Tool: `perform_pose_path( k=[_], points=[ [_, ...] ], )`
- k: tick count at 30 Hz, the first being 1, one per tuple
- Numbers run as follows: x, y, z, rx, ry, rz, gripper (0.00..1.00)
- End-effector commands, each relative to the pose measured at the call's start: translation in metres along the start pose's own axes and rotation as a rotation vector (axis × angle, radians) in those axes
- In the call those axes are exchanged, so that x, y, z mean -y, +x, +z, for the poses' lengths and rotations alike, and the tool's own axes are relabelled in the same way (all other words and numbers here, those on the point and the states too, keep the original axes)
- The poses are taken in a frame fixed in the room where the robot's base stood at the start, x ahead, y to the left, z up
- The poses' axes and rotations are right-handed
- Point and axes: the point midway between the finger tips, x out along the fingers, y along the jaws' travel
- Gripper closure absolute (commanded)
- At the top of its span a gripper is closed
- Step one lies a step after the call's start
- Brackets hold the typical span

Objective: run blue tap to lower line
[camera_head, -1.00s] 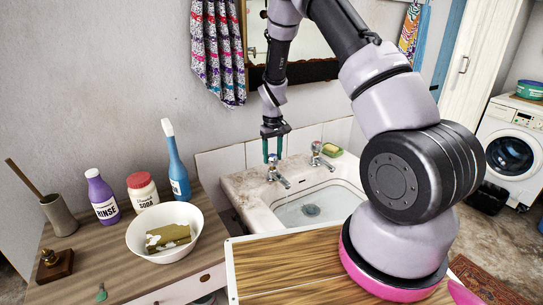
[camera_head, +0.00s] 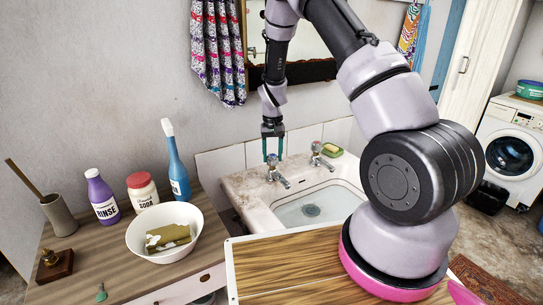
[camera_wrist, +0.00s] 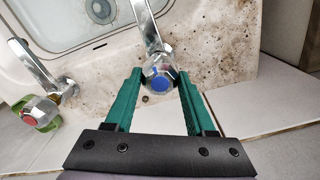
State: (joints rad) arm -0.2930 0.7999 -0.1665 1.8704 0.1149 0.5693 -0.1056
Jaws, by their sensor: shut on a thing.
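The blue tap has a chrome faceted handle with a blue cap (camera_wrist: 160,82) and stands at the basin's back ledge. It also shows in the head view (camera_head: 274,168), below my gripper (camera_head: 273,158). My gripper's green fingers (camera_wrist: 160,76) are shut on the tap handle from both sides in the wrist view. Its chrome spout (camera_wrist: 145,22) points over the white basin (camera_wrist: 52,38). The basin (camera_head: 352,193) shows a round drain and a pale, bluish bottom. I cannot make out a level line or clearly tell the water height.
A wooden counter (camera_head: 95,262) at left holds a white bowl (camera_head: 140,238) and several bottles.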

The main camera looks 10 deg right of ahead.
Motion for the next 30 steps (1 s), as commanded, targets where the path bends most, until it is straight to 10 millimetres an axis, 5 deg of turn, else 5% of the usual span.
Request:
perform_pose_path(
  k=[3,4,6,19,30],
  points=[
    [0.004,0.0,0.002,0.004,0.0,-0.004,1.0],
    [0.004,0.0,0.002,0.004,0.0,-0.004,0.41],
    [0.004,0.0,0.002,0.004,0.0,-0.004,0.15],
    [0.002,-0.009,0.0,0.0,0.0,-0.002,0.15],
    [0.003,-0.079,0.001,-0.002,-0.001,-0.002,0.15]
  ],
)
